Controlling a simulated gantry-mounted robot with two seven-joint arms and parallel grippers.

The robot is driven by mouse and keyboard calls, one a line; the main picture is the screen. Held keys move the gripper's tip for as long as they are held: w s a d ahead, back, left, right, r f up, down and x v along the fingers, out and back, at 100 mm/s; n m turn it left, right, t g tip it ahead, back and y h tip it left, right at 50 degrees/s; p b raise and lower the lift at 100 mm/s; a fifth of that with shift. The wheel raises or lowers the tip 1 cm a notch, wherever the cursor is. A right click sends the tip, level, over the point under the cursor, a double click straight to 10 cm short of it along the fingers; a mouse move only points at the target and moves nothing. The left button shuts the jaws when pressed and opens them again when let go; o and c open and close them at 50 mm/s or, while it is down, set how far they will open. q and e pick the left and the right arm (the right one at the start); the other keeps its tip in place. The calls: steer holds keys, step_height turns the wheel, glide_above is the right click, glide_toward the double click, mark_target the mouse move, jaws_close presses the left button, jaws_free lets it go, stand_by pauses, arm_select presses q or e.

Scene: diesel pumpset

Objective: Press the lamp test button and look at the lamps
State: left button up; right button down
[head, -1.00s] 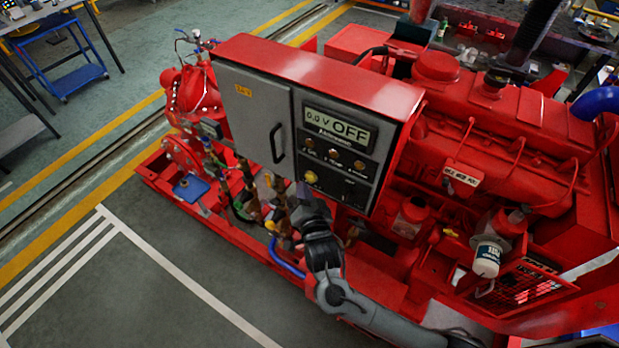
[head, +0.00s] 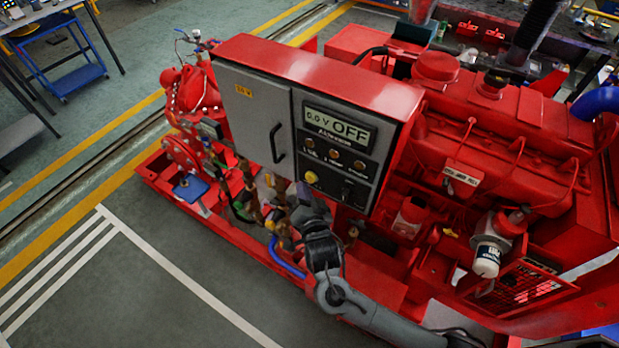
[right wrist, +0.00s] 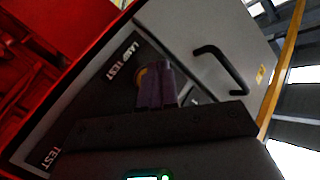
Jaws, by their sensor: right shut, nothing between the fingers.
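The control panel (head: 324,190) on the red cabinet carries a round yellow button (head: 311,177) at its lower left. A row of lamps sits above it: left (head: 309,143), middle (head: 334,152) and right (head: 359,165). All three look dull amber, with no clear glow. My right gripper (head: 303,192) is just below and in front of the button. My left gripper is not in view.
A display (head: 337,128) above the lamps reads "0.0 V OFF". A dark selector switch (head: 347,190) is right of the button. The grey cabinet door (head: 250,115) has a protruding black handle (head: 275,143). Pipes and hoses lie below the cabinet; open floor is at left.

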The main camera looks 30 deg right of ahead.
steer(key=shift+w+d, duration=0.1)
steer(key=shift+d, duration=0.05)
stand_by(0.5)
steer(key=shift+w+d, duration=0.15)
steer(key=shift+d, duration=0.1)
steer(key=shift+w+d, duration=0.1)
steer(key=shift+d, duration=0.05)
stand_by(0.6)
steer(key=shift+w+d, duration=0.1)
steer(key=shift+d, duration=0.15)
steer(key=shift+a, duration=0.15)
stand_by(0.5)
steer(key=shift+s+a+p, duration=0.45)
steer(key=shift+a, duration=0.15)
